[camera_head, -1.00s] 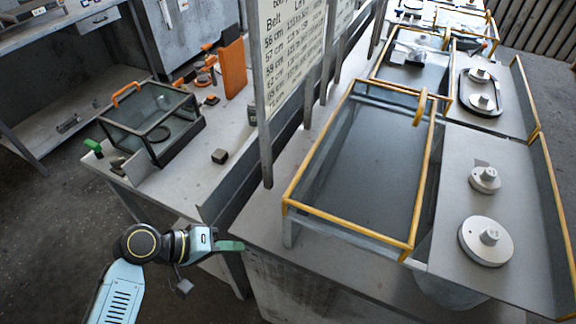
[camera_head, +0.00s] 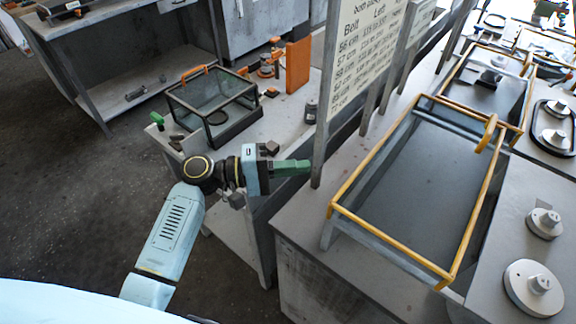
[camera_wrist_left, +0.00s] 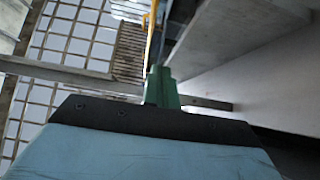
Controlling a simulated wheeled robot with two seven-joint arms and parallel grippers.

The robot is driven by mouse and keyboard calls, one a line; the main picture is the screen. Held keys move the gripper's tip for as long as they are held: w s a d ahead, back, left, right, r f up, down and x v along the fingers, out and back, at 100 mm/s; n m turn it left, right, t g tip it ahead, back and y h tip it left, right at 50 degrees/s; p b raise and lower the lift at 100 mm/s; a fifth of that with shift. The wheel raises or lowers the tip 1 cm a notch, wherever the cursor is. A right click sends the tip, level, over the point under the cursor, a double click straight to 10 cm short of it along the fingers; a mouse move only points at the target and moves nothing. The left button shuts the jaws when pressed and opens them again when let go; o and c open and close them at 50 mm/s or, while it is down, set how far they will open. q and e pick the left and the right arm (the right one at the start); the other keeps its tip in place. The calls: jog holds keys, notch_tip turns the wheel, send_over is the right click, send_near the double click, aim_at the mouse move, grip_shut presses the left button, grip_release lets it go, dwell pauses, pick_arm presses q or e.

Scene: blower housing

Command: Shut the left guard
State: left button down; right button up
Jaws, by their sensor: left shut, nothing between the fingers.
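A yellow-edged guard frame (camera_head: 343,212) with a yellow handle (camera_head: 487,133) lies over a dark recessed bay in the near bench, in the head view. A second yellow-edged frame (camera_head: 524,102) is behind it. I cannot tell which one is called the left guard, or how far either is open. My left gripper (camera_head: 295,167) has green fingers, shut and empty, left of the near frame and apart from it, close to the sign post in the picture. Its fingers also show together in the left wrist view (camera_wrist_left: 161,88). My right gripper is not in view.
Pale round pulleys (camera_head: 535,288) sit on the bench to the right of the frame. A sign board (camera_head: 372,45) on posts stands along the bench's left side. A glass-sided box (camera_head: 215,105) with an orange handle sits on the left bench. Open floor (camera_head: 80,200) lies at left.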

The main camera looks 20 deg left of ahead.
aim_at(357, 186)
pick_arm(q)
jog(key=d+p, duration=0.2)
jog(key=d, duration=0.6)
jog(key=shift+w+d, duration=0.25)
jog(key=shift+d, duration=0.15)
jog(key=shift+d, duration=0.1)
jog(key=d, duration=0.1)
jog(key=s+d, duration=0.1)
jog(key=d, duration=0.2)
jog(key=shift+s, duration=0.35)
jog(key=shift+a, duration=0.1)
jog(key=shift+w+a, duration=0.1)
